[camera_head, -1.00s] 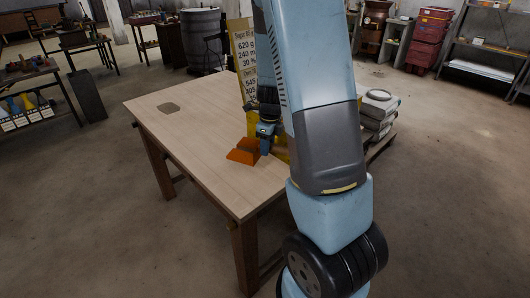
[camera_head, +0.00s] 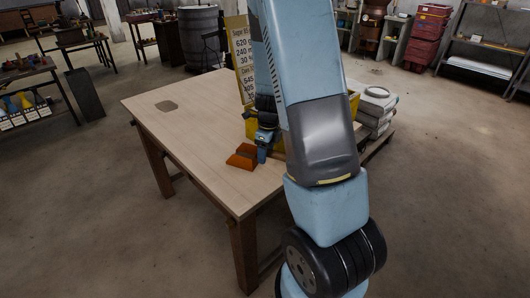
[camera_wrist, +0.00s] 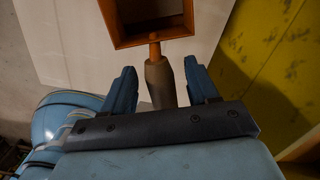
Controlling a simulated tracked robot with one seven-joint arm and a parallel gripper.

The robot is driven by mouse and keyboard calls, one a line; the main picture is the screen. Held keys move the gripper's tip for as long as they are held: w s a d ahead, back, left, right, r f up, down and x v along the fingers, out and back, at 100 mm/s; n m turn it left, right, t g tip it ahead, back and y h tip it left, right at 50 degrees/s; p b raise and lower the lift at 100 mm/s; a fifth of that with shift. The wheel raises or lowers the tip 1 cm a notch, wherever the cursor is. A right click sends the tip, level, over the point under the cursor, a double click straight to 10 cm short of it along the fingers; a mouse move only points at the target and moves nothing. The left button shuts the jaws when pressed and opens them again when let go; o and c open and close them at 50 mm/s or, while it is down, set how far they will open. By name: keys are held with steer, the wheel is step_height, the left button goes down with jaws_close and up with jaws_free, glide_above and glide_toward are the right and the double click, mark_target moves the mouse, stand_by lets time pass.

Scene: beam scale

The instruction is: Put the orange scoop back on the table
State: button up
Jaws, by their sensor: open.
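The orange scoop (camera_head: 242,157) is at the right front part of the wooden table (camera_head: 190,135), and appears to rest on its top. In the wrist view the scoop's open orange box (camera_wrist: 152,14) is at the top, and its grey-brown handle (camera_wrist: 159,80) points down toward my gripper (camera_wrist: 161,82). My gripper is open, with one blue finger on each side of the handle and a gap on both sides. In the head view my gripper (camera_head: 262,152) is beside the scoop, low over the table. My arm hides part of the table's right side.
A yellow bin (camera_head: 352,103) stands behind my arm at the table's right edge; its yellow wall (camera_wrist: 262,60) is close to the right finger. The table's left half is mostly clear.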

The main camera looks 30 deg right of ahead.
steer(key=s+a+r+n+t, duration=0.1)
steer(key=s+r+n, duration=0.15)
steer(key=r, duration=0.65)
steer(key=s+a+r+n, duration=0.2)
steer(key=r+n, duration=0.2)
steer(key=r, duration=0.6)
steer(key=s+a+r+n+t, duration=0.2)
steer(key=s+r+n, duration=0.4)
steer(key=s+n, duration=0.3)
steer(key=s+a+r+n+t, duration=0.2)
steer(key=s+a+r+n, duration=0.2)
steer(key=s+n, duration=0.5)
steer(key=shift+a+r+n, duration=0.35)
steer(key=shift+r+n, duration=0.9)
steer(key=shift+n, duration=0.5)
